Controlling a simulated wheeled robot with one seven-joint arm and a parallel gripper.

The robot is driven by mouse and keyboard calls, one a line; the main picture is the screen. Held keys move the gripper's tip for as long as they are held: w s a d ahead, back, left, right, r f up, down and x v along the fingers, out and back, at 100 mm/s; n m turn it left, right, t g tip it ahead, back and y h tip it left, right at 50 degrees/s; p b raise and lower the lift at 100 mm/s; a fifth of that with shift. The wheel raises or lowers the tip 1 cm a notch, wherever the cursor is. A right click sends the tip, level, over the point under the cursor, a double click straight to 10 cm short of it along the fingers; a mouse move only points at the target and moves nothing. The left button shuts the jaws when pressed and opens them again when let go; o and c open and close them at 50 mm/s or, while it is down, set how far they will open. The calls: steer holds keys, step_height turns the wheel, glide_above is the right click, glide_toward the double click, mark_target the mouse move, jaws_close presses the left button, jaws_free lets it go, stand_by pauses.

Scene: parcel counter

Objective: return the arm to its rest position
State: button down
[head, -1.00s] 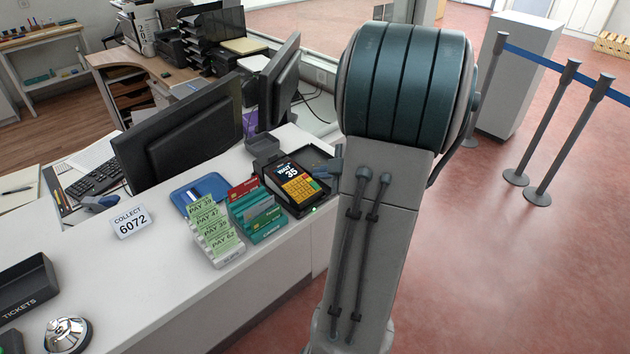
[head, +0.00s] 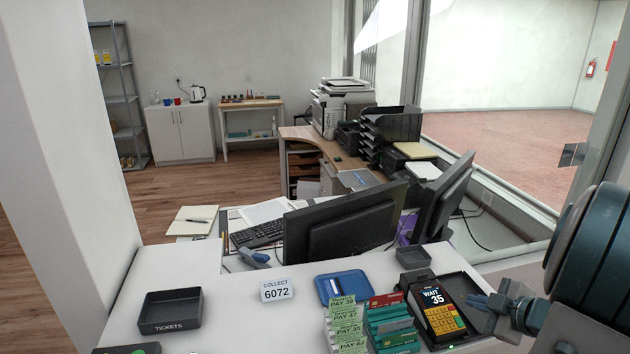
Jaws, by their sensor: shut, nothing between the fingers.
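My gripper (head: 476,302) shows at the lower right in the head view, its blue-grey fingers pointing left towards the card terminal (head: 440,311). It is shut and empty. In the picture its fingers overlap the right part of the dark tray (head: 466,284) that holds the terminal; I cannot tell how high above it they are. My arm (head: 600,262) fills the right edge of the view, partly cut off. The terminal's screen reads "WAIT 35".
The white counter (head: 232,313) carries a tickets tray (head: 170,311), a "COLLECT 6072" sign (head: 277,290), a blue tray (head: 342,287), green pay slips (head: 346,325) and a card rack (head: 391,327). Monitors (head: 345,230) stand behind. A white pillar (head: 70,150) rises at left, glass at right.

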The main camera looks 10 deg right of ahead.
steer(key=w+a+r+m+g+h, duration=0.2)
steer(key=w+a+r+m+h, duration=0.1)
steer(key=a+r+m+h, duration=0.5)
steer(key=s+a+f+m+g+y, duration=0.1)
steer(key=s+a+m+g+y, duration=0.3)
steer(key=s+a, duration=1.1)
steer(key=a+g+y, duration=0.1)
steer(key=a, duration=0.2)
steer(key=shift+s+a+f+g, duration=0.25)
steer(key=shift+a+f+g, duration=0.05)
steer(key=shift+a, duration=0.1)
steer(key=shift+d, duration=0.1)
